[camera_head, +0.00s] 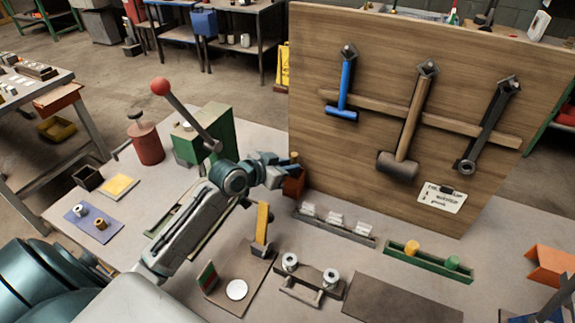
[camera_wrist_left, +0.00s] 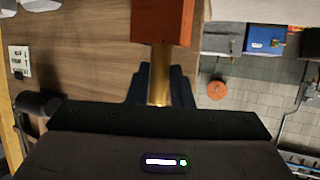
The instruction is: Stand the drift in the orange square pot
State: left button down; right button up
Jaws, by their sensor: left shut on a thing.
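The drift (camera_wrist_left: 159,75) is a brass-coloured rod. My left gripper (camera_wrist_left: 158,90) is shut on it, with a dark finger on each side. In the head view the drift's top (camera_head: 294,156) shows as a small bit above the fingers. The orange square pot (camera_head: 293,183) stands on the bench near the foot of the wooden board, right at my left gripper (camera_head: 284,170). In the left wrist view the pot (camera_wrist_left: 161,20) meets the far end of the drift. I cannot tell whether that end is inside the pot or just at its rim. My right gripper is not in view.
The upright wooden board (camera_head: 350,150) with hanging tools rises close behind the pot. A grey rack (camera_head: 335,226) with white pieces lies to its right. A red-knobbed lever (camera_head: 190,115) on a green press stands behind my left arm. A yellow-handled tool (camera_head: 262,225) stands in front.

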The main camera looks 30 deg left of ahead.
pick_arm(q)
jog(key=shift+f, duration=0.15)
jog(key=c, duration=1.2)
grip_release()
jog(key=shift+s, duration=0.1)
jog(key=b+v, duration=0.1)
jog(key=v, duration=0.9)
jog(key=shift+s, duration=0.3)
jog(key=shift+a, duration=0.1)
